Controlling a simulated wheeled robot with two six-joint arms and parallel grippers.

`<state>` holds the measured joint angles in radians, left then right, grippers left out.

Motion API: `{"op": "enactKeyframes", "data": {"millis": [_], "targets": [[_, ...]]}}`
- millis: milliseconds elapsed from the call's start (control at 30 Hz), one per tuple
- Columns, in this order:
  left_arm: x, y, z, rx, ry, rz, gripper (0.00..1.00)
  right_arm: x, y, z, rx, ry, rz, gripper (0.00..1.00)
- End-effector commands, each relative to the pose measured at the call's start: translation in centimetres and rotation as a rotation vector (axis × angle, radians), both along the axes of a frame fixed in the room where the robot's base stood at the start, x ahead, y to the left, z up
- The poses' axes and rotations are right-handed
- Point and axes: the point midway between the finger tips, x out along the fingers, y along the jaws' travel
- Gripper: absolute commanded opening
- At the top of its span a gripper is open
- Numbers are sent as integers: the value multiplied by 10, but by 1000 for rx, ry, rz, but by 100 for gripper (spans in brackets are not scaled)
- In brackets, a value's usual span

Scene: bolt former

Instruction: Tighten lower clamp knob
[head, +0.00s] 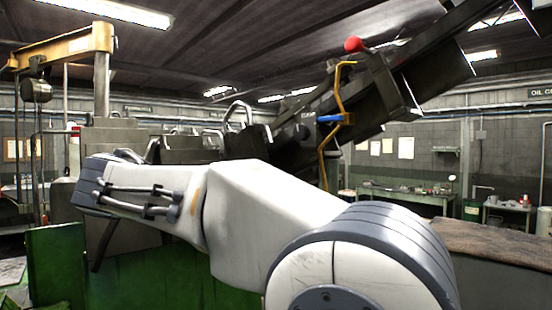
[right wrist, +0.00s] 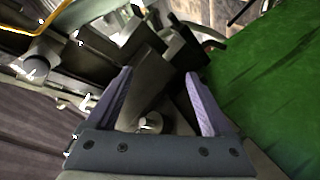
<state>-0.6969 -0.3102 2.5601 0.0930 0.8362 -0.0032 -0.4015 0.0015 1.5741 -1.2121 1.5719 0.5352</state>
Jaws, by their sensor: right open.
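In the right wrist view my right gripper (right wrist: 160,73) is open, its two purple-grey fingers spread apart. A small round, light metal piece (right wrist: 150,123) shows between the fingers, near the palm; I cannot tell for sure whether it is the lower clamp knob, and nothing is seen gripped. Dark metal machine parts (right wrist: 150,50) lie around and beyond the fingertips. In the head view my right arm crosses the middle and hides much of the machine (head: 200,145); its gripper is not clearly seen there. My left gripper is in neither view.
A green machine base (head: 130,275) stands below my arm, and green surface (right wrist: 265,95) fills the right of the wrist view. A dark slanted chute (head: 430,75) with a red ball handle (head: 353,44) rises at right. A yellow crane arm (head: 60,48) stands at left.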

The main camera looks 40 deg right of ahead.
Motion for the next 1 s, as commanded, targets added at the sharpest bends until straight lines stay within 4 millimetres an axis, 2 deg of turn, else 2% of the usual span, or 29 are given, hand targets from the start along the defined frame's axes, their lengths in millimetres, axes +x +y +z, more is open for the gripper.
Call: {"op": "enactKeyframes", "data": {"millis": [33,100,200,300,400,567,833,900,1000], "targets": [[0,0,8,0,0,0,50,-1,-14,38,-50,-86,-76,85],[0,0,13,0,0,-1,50,-8,-30,77,-116,-197,-172,85],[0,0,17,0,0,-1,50,-21,-44,118,-189,-323,-280,85],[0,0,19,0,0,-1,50,-32,-51,142,-236,-405,-348,85],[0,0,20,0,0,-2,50,-37,-57,152,-257,-444,-380,85],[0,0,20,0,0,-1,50,-38,-79,154,-262,-450,-390,85],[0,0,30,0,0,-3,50,-33,-144,156,-262,-445,-390,85],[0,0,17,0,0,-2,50,-31,-139,149,-222,-585,-404,85],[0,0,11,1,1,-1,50,-31,-139,150,-175,-753,-429,85]]}}
